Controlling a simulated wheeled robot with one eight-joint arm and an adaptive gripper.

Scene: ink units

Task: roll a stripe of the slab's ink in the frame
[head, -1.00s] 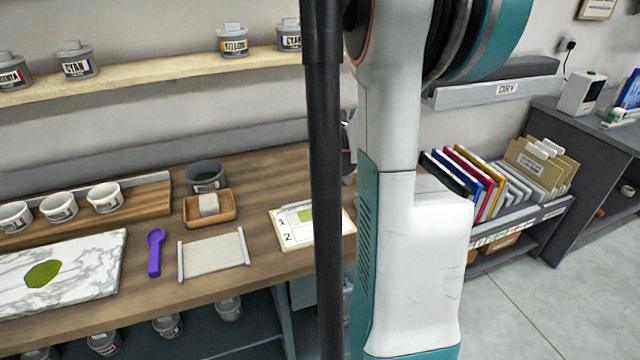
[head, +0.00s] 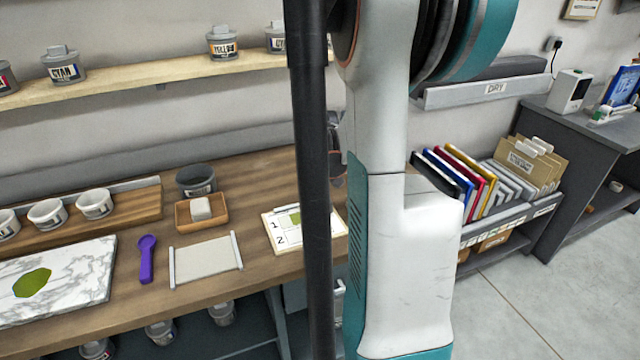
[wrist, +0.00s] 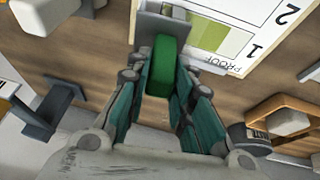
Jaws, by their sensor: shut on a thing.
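In the wrist view my gripper (wrist: 160,82) is shut on a green block-like handle (wrist: 162,60), with a grey part (wrist: 150,28) at its far end. What the grey part is, I cannot tell. In the head view my arm hides the gripper and the held thing. The white marble slab (head: 85,264) lies at the left of the bench with a green ink patch (head: 32,283) on it. The frame, a pale sheet between two light rails (head: 237,250), lies on the bench right of the slab. No ink shows on its sheet.
Behind the frame are a wooden tray (head: 184,219) with a white block and a grey pot (head: 196,181). A proof board (head: 268,241) lies to its right, near my gripper in the wrist view (wrist: 262,70). White cups (head: 95,203) stand behind the slab.

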